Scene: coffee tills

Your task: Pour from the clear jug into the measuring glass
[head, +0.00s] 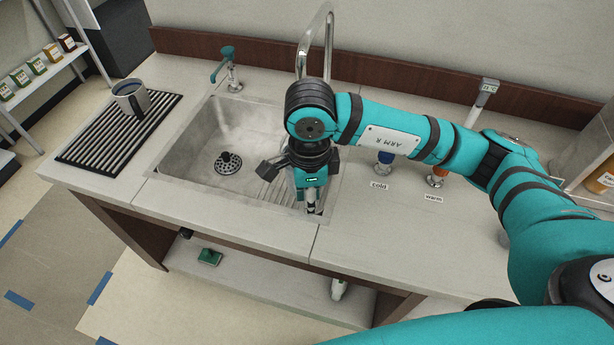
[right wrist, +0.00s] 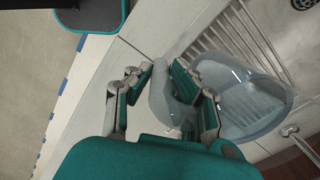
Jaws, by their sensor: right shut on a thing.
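In the right wrist view the clear jug (right wrist: 248,106) lies between and beyond the fingers of my right gripper (right wrist: 167,92), which is shut on it, seemingly at the handle side. The jug looks empty, though its clear wall makes this hard to tell. In the head view my right gripper (head: 312,195) points down over the right front part of the sink, and the jug is hidden or too faint to make out there. I cannot make out the measuring glass in either view. My left gripper is not in view.
The sink (head: 195,150) has a drain and a tall metal tap (head: 302,50). Cold (head: 385,160) and warm (head: 437,175) knobs lie right of the sink. The front counter strip is clear.

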